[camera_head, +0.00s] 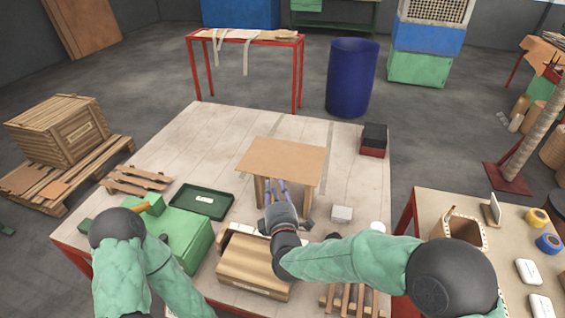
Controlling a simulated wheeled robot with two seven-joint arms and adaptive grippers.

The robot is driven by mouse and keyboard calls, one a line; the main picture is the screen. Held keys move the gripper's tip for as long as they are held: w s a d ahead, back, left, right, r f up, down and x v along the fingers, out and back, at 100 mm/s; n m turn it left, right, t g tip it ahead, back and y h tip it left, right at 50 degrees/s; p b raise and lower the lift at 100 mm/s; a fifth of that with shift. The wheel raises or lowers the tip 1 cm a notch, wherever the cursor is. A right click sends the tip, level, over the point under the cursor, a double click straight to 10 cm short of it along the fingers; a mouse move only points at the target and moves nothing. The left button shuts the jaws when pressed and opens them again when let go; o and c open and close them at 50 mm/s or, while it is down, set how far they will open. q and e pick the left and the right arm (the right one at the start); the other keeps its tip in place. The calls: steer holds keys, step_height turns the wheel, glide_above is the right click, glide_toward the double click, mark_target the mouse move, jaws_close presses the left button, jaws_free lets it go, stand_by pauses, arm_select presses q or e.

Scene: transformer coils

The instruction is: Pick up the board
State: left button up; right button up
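A flat tan board (282,158) lies level in the middle of the large table, raised on short upright supports at its left and right. My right gripper (277,186) reaches from the front to the middle of the board's near edge. Its two purplish fingers point away from me, and their tips meet or pass under that edge. I cannot tell whether they are closed on the board. My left arm comes in at the lower left, but its gripper does not show clearly.
The large pale table (190,140) is clear behind the board. A dark green tray (201,202) and a green box (180,238) stand left of it. A wooden block (252,268) lies in front, a small white block (342,214) to the right, and a black-and-red box (374,140) at the back right.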

mark_target(272, 172)
steer(key=w, duration=0.1)
steer(key=w+f+b, duration=0.1)
steer(key=w, duration=0.1)
steer(key=shift+a, duration=0.1)
steer(key=shift+w+a+r+b, duration=0.15)
steer(key=shift+w+b, duration=0.2)
steer(key=shift+w, duration=0.45)
steer(key=shift+c, duration=0.2)
jaws_close()
